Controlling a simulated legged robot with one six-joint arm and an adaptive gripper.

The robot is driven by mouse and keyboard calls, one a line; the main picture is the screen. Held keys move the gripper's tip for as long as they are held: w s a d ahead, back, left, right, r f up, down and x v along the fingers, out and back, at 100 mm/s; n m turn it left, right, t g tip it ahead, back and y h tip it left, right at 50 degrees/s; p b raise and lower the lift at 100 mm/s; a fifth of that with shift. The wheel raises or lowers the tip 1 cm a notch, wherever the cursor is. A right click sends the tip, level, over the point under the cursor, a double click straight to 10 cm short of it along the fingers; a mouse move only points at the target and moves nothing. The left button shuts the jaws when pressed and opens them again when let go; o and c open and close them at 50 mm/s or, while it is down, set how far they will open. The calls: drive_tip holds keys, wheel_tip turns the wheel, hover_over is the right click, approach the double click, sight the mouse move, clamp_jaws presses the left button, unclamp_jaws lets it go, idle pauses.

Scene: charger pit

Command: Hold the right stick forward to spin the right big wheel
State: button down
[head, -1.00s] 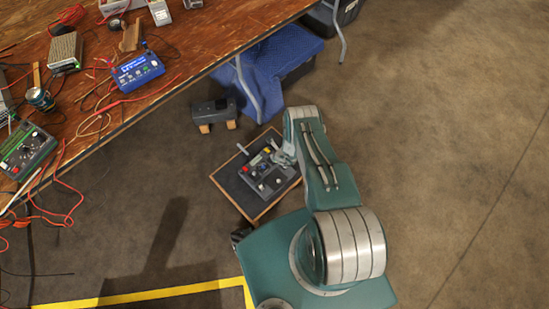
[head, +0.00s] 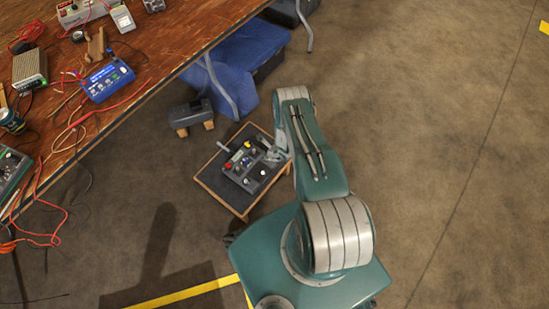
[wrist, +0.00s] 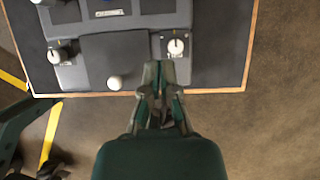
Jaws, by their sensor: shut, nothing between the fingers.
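A grey control box (head: 243,178) sits on a dark, wood-edged board (head: 211,180) on a low stand. It has red and yellow buttons and pale knobs. A light grey lever (head: 223,146) stands at its far left. In the wrist view the box (wrist: 110,22) shows a white-topped control (wrist: 176,46) at right, another at left (wrist: 54,57) and a white ball knob (wrist: 115,82). My gripper (head: 273,155) is at the box's right side; in the wrist view its fingers (wrist: 164,68) are shut and empty, just below the right control. I cannot tell whether they touch. No separate right lever is clear.
A wooden workbench (head: 180,45) with meters and cables stands at upper left. A blue cloth (head: 225,70) and a small dark box on wooden blocks (head: 190,112) lie beyond the board. Open concrete floor (head: 430,140) is at right.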

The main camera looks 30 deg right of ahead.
drive_tip(key=s+d+r, duration=0.1)
drive_tip(key=s+r, duration=0.2)
drive_tip(key=r, duration=0.1)
drive_tip(key=shift+s+d+r, duration=0.2)
drive_tip(key=shift+s+r, duration=0.2)
drive_tip(key=shift+d, duration=0.15)
